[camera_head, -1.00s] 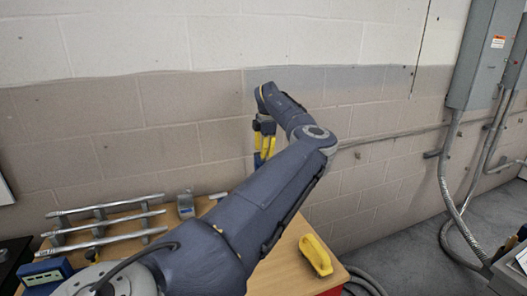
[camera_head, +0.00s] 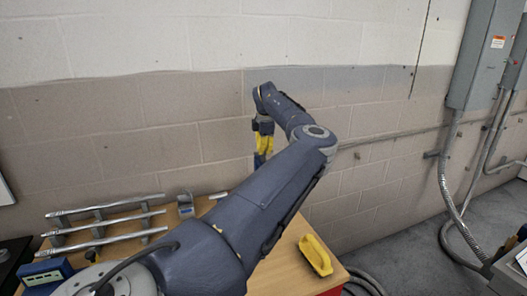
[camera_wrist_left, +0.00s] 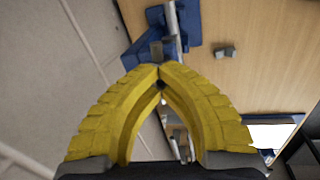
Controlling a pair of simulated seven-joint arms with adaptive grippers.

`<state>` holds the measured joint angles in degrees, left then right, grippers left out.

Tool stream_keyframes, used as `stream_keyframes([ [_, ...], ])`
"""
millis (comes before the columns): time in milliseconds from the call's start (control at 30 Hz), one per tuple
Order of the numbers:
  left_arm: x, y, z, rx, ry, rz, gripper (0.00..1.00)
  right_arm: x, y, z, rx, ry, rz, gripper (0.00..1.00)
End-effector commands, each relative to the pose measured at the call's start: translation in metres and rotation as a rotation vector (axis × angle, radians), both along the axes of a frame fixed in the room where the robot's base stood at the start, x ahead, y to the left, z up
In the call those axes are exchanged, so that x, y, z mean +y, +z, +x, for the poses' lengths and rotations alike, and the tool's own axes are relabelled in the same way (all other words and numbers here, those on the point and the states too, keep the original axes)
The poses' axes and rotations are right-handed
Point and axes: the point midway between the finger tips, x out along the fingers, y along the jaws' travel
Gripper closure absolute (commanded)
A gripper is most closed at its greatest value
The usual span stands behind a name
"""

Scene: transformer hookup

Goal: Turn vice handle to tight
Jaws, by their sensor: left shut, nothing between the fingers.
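My left gripper (camera_head: 262,150) hangs near the wall, above the far edge of the table, in the head view. In the left wrist view its yellow fingers (camera_wrist_left: 160,68) meet at the tips, shut and empty. Just beyond the tips is a blue vice-like fixture (camera_wrist_left: 187,28) with a silver bar (camera_wrist_left: 173,35) running through it. A small grey end piece (camera_wrist_left: 156,49) lies close to the fingertips; I cannot tell whether they touch it, or whether it is the handle. My own arm hides most of this area in the head view. My right gripper is not in view.
The wooden table (camera_head: 285,262) carries a yellow handled object (camera_head: 316,255), a rack of silver bars (camera_head: 105,224), a small grey box (camera_head: 186,205) and a blue device (camera_head: 46,272). A small grey block (camera_wrist_left: 226,52) lies on the wood. The block wall (camera_head: 120,115) stands close behind.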

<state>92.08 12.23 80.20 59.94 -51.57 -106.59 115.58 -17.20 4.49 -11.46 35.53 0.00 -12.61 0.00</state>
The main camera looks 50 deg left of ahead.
Motion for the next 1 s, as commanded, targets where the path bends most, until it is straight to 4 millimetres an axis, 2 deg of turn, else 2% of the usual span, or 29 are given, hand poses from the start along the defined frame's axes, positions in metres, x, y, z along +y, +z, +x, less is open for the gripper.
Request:
stream_keyframes([
  [1000, 0.0025, -0.002, -0.0019, 0.002, -0.952, -0.004, 1.0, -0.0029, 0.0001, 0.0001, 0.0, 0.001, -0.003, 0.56],
])
